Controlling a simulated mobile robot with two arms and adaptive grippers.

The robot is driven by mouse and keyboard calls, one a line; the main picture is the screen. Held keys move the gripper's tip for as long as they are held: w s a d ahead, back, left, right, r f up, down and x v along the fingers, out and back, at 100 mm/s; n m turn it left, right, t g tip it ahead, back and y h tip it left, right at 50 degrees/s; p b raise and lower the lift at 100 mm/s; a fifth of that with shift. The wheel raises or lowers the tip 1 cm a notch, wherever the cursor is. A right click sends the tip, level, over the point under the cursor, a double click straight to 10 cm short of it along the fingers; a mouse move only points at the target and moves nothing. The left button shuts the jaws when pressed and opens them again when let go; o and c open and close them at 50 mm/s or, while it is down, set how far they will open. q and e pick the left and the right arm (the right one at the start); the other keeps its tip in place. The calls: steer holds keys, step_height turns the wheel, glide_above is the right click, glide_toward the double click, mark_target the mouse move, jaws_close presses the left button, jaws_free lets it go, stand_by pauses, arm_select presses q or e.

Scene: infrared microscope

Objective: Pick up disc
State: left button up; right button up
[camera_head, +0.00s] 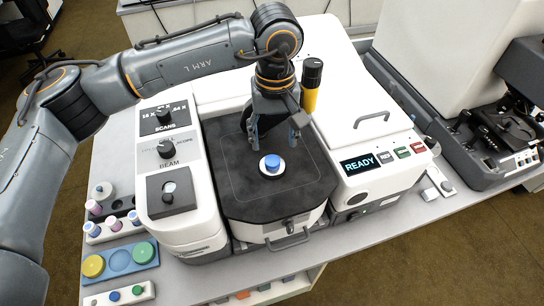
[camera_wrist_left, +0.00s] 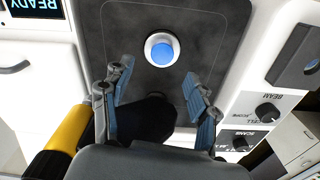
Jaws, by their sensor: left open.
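The disc (camera_head: 272,165) is white with a raised blue centre. It lies flat on the dark sample stage (camera_head: 240,185) of the white microscope. It also shows in the left wrist view (camera_wrist_left: 161,49), ahead of the fingertips. My left gripper (camera_head: 274,136) is open above the stage, just behind the disc in the head view, with its fingers apart and nothing between them. In the left wrist view the blue-padded fingers (camera_wrist_left: 158,80) are spread to either side, short of the disc. My right gripper is not in view.
The instrument's left housing (camera_head: 180,225) with knobs and its right housing with a READY display (camera_head: 360,164) flank the stage. A yellow and black cylinder (camera_head: 311,85) stands up close beside the gripper. Racks with coloured caps (camera_head: 110,220) lie at left.

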mark_target(272, 160)
arm_select(q)
steer(key=shift+f, duration=0.4)
steer(key=f+p, duration=0.1)
steer(key=f, duration=0.1)
steer(key=f+p, duration=0.2)
steer(key=shift+s+a+f, duration=0.1)
steer(key=shift+a+f, duration=0.1)
steer(key=shift+f, duration=0.55)
steer(key=shift+c, duration=0.5)
steer(key=c, duration=0.8)
